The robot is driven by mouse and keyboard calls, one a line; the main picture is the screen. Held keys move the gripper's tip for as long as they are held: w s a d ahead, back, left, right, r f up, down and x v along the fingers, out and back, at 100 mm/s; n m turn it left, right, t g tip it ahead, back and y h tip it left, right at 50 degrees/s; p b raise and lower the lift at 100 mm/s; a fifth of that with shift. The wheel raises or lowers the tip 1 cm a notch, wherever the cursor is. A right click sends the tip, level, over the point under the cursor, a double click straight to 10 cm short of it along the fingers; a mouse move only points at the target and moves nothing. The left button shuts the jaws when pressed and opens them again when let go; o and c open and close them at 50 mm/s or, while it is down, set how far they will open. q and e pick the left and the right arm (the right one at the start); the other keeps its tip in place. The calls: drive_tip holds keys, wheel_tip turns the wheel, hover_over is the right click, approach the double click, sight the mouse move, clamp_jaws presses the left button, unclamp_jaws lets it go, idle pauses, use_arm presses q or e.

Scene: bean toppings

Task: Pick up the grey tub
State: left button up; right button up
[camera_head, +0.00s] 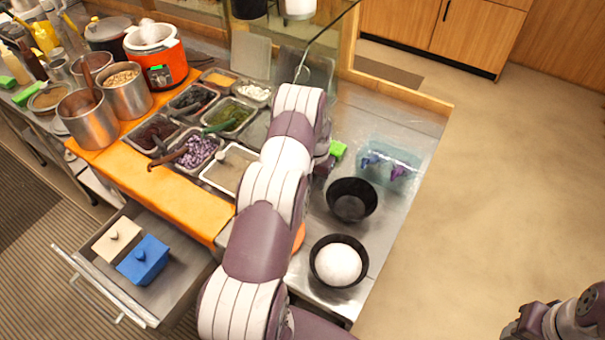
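I cannot make out a tub that is plainly grey. Two lidded tubs with knobs stand side by side in the open drawer at the lower left: a pale cream one (117,241) and a blue one (143,261). My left arm reaches across the middle of the counter. My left gripper (325,163) is mostly hidden behind that arm, beside a green item (338,150), well away from the drawer. Its fingers do not show clearly. Part of my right arm shows at the lower right corner, with its fingertips out of view.
The metal drawer (189,262) stands open below the orange board (175,196). Several topping trays, steel pots and an orange cooker (157,62) crowd the counter. A black bowl (352,200), a bowl of rice (338,264) and a clear bin (388,163) stand right of my arm.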

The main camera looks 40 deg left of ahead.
use_arm(q)
clamp_jaws()
drive_tip(key=shift+d, duration=0.1)
